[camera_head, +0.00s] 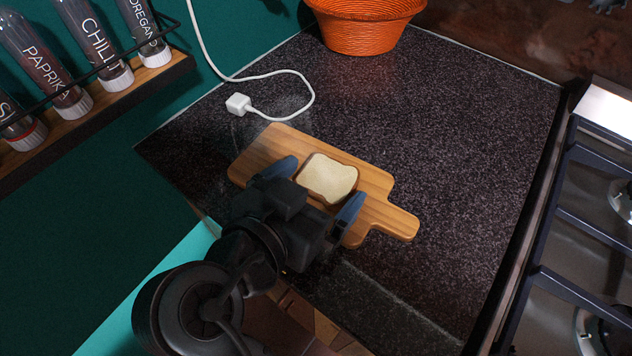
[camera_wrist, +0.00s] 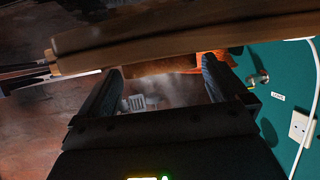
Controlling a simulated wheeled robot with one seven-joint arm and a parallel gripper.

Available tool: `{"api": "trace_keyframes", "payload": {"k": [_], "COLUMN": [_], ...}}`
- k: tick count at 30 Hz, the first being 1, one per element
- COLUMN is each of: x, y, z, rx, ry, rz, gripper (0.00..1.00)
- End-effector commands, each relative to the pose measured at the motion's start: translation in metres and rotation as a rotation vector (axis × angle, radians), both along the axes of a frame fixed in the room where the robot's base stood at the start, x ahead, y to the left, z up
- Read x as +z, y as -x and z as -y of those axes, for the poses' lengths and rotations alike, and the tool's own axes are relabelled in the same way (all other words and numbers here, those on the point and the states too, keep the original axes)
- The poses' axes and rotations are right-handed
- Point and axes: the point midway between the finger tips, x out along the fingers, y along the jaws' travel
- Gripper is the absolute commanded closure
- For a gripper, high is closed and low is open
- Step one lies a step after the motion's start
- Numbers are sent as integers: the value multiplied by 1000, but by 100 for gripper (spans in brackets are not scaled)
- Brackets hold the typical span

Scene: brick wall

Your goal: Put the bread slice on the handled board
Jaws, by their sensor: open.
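The bread slice (camera_head: 328,178), pale with a brown crust, lies flat on the middle of the wooden handled board (camera_head: 258,152). The board's handle points to the lower right. My gripper (camera_head: 318,187) is open at the board's near side, with one finger on each side of the slice's near edge. In the wrist view, the board's edge (camera_wrist: 190,38) crosses the top, and a brown crust edge of the bread slice (camera_wrist: 160,66) shows against it, between the tips of my open gripper (camera_wrist: 162,72). The near part of the board is partly hidden by my gripper.
An orange basket (camera_head: 365,28) stands at the back of the dark counter (camera_head: 450,130). A white plug and cable (camera_head: 238,104) lie behind the board. A spice rack (camera_head: 100,95) is at the upper left, a gas hob (camera_head: 590,220) at the right. Counter right of the board is clear.

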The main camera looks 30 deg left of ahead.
Motion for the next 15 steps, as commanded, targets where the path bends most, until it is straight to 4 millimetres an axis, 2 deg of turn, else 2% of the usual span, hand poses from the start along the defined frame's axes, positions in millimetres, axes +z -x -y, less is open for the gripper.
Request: {"api": "trace_keyframes", "payload": {"k": [5, 15], "x": [10, 36], "y": [24, 87], "z": [-1, 1], "rx": [4, 3], "ry": [-2, -3], "rz": [2, 2], "gripper": [0, 0]}}
